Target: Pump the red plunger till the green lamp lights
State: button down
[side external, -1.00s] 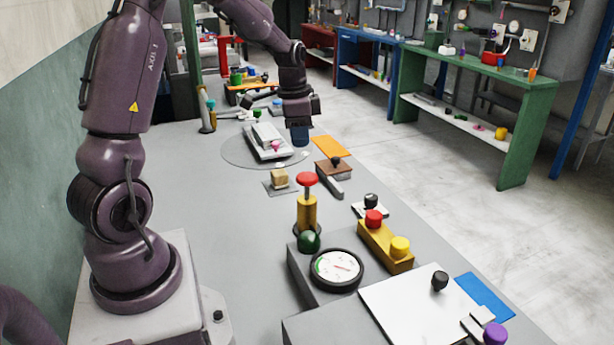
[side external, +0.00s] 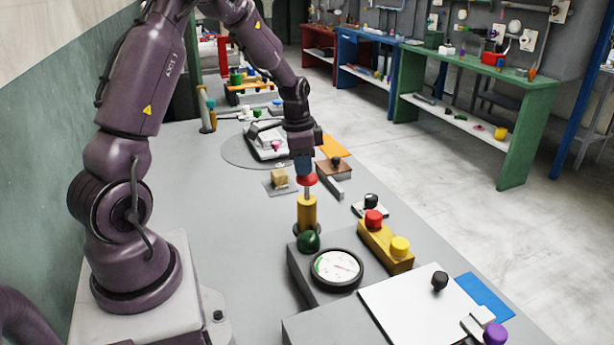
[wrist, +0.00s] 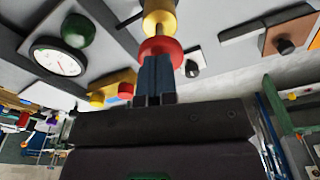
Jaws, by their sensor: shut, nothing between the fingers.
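The red plunger knob (side external: 307,181) sits on a short rod above an upright yellow cylinder (side external: 307,213). My gripper (side external: 304,174) is shut, with nothing between its fingers, and points down right over the knob. Its tips meet or nearly meet the knob's top and hide part of it. In the wrist view the shut fingers (wrist: 155,72) overlap the red knob (wrist: 170,48); the yellow cylinder (wrist: 160,16) is beyond. The green lamp (side external: 308,242) is a dark dome in front of the cylinder and looks unlit; it also shows in the wrist view (wrist: 78,30).
A round gauge (side external: 337,268) sits beside the lamp on a grey box. A yellow block with a red button (side external: 374,219) and a yellow button (side external: 400,246) stands to the right.

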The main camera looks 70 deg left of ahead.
jog(key=shift+f, duration=0.2)
notch_tip(320, 180, down, 4)
jog(key=shift+r, duration=0.1)
jog(key=s, duration=0.2)
jog(key=s+a+r, duration=0.1)
dwell(0.6)
jog(key=shift+r, duration=0.15)
notch_tip(320, 180, up, 13)
send_over(303, 181)
jog(key=s+a, duration=0.3)
jog(key=shift+s, duration=0.15)
jog(key=shift+f, duration=0.2)
dwell(0.7)
